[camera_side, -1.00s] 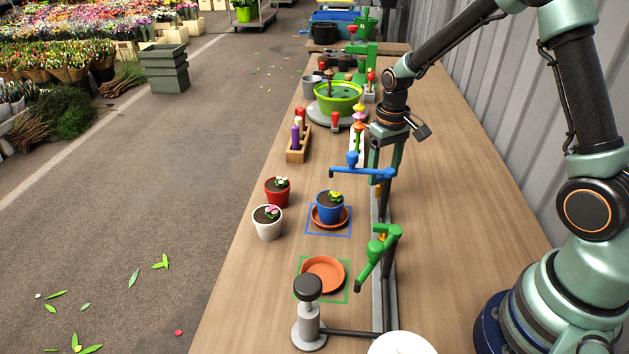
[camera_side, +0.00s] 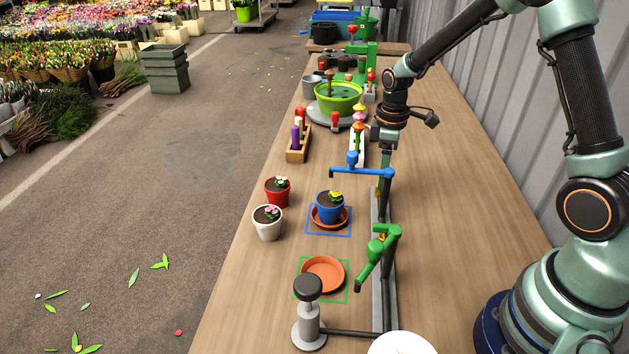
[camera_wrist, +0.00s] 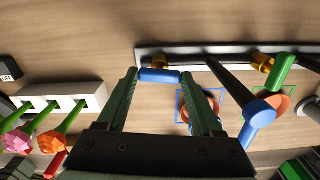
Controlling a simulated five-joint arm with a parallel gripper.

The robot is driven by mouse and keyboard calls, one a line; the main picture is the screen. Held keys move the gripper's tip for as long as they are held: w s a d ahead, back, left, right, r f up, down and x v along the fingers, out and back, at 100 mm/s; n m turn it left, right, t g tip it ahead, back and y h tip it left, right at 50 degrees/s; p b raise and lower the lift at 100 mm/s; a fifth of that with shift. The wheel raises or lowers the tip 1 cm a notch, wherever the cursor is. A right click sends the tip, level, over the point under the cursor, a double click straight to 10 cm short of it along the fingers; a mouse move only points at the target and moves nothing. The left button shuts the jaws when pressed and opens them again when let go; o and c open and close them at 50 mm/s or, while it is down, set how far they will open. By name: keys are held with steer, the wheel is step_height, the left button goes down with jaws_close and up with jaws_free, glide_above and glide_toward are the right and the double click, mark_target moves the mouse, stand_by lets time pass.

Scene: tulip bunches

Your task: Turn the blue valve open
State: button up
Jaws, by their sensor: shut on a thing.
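The blue valve handle (camera_wrist: 160,76) is a short blue bar beside a brass fitting on the dark rail in the wrist view. My gripper (camera_wrist: 158,77) has its green fingers on either side of this bar, with the tips on its ends. In the side view my gripper (camera_side: 383,182) points down at the rail, behind the blue spout, and hides most of the handle. The blue tap's spout (camera_side: 352,170) reaches left over a blue pot (camera_side: 329,212) with a yellow flower, standing in a saucer inside a blue square. I cannot tell whether water flows.
A green tap (camera_side: 372,255) stands nearer, beside an empty terracotta saucer (camera_side: 323,273) in a green square. A black-topped pump (camera_side: 308,315) is in front. Red (camera_side: 277,191) and white (camera_side: 267,226) pots stand left. A flower rack (camera_side: 358,148) is just beyond my gripper.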

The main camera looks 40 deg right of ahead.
steer(key=shift+w+r+n, duration=0.1)
steer(key=shift+r+n, duration=0.05)
steer(key=shift+n, duration=0.35)
steer(key=o, duration=1.4)
steer(key=shift+c, duration=0.2)
step_height(320, 180, up, 12)
